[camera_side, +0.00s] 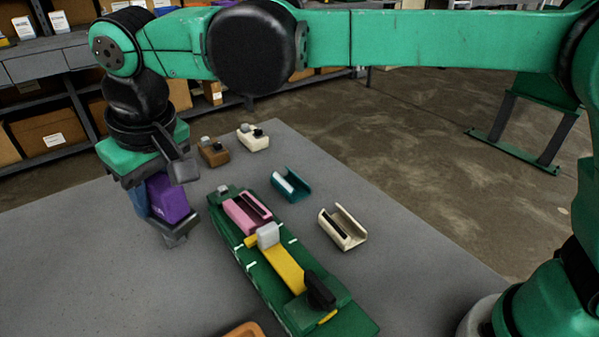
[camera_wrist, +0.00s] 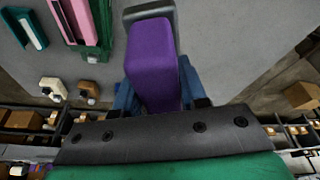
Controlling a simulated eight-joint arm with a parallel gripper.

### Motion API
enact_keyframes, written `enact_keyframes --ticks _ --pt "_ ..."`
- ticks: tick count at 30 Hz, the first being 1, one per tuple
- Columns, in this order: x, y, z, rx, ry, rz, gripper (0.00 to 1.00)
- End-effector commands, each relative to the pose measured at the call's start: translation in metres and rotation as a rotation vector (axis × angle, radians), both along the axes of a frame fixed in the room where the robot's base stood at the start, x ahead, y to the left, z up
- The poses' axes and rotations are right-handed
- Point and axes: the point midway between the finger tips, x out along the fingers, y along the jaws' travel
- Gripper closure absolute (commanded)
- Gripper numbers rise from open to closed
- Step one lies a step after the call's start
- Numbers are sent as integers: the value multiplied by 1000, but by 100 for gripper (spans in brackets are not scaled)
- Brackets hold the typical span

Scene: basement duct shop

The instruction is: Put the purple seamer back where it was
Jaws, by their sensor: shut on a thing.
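The purple seamer (camera_side: 168,201) is a block held in my gripper (camera_side: 174,226) over the left part of the grey table. My gripper is shut on it and points down. The gap between the seamer and the tabletop is hard to judge. In the wrist view the purple seamer (camera_wrist: 152,62) fills the space between the blue sides of my gripper (camera_wrist: 155,92). A long green fixture (camera_side: 352,318) lies to the right of my gripper. It holds a pink block (camera_side: 240,216) at its far end and a yellow bar (camera_side: 283,268) with a grey block and black knob.
A teal channel piece (camera_side: 291,184) and a cream one (camera_side: 343,228) lie right of the fixture. A brown block (camera_side: 213,152) and a cream block (camera_side: 252,138) stand at the back. An orange thing (camera_side: 245,330) shows at the bottom edge. The table's left front (camera_side: 90,280) is clear.

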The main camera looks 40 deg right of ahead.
Motion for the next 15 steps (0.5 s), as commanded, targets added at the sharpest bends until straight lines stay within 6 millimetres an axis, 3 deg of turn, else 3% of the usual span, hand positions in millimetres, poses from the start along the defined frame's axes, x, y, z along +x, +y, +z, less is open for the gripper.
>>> enact_keyframes --ticks 9,15 --pt "0 0 -85 0 0 -1 100" --pt "0 -1 -111 0 0 -1 100"
